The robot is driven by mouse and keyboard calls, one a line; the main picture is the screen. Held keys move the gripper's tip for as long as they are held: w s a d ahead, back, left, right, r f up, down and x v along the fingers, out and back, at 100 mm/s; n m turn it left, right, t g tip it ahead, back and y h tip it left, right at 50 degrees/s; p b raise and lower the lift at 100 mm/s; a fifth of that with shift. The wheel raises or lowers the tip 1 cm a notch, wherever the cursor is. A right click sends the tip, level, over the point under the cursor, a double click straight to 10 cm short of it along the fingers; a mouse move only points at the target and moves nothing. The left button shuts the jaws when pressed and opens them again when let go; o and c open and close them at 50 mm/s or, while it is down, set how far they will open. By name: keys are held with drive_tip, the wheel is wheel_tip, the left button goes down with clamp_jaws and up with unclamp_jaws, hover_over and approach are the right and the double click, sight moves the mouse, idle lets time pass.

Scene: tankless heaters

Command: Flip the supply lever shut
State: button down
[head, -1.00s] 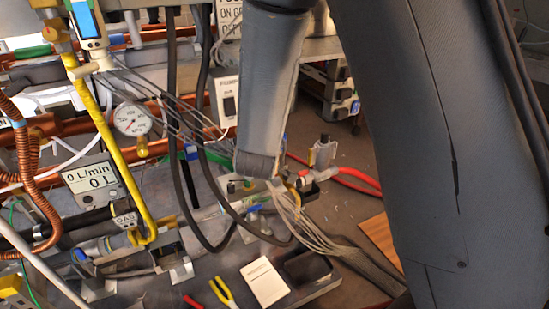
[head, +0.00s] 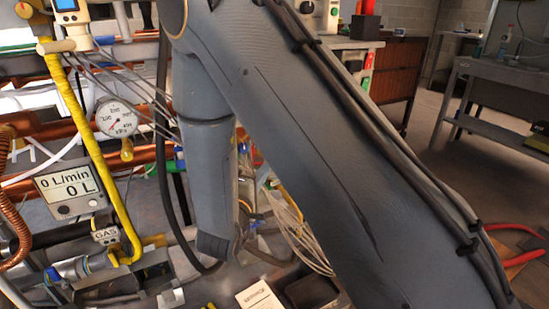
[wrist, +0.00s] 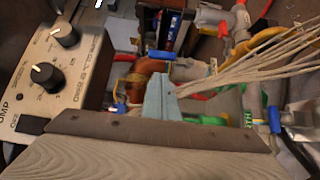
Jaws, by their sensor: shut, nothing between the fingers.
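In the wrist view my gripper (wrist: 159,80) points up the picture with its teal fingers shut and empty. A blue lever (wrist: 160,55) on a copper-coloured fitting (wrist: 150,68) shows just beyond the fingertips; I cannot tell whether they touch. Another blue lever (wrist: 275,120) is at the right, and a red handle (wrist: 223,28) is at the top. I cannot tell which one is the supply lever. In the head view my arm hides the gripper and most of the valves there. A blue handle (head: 53,273) shows on the pipe at lower left.
Pale cables (wrist: 255,65) cross at right. The head view shows a pressure gauge (head: 117,118), a yellow gas pipe (head: 90,150) and a flow display reading zero (head: 70,190).

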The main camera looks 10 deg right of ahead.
drive_tip(key=b+x, duration=0.2)
drive_tip(key=x, duration=0.8)
drive_tip(key=shift+r+p, duration=0.15)
drive_tip(key=shift+p, duration=0.15)
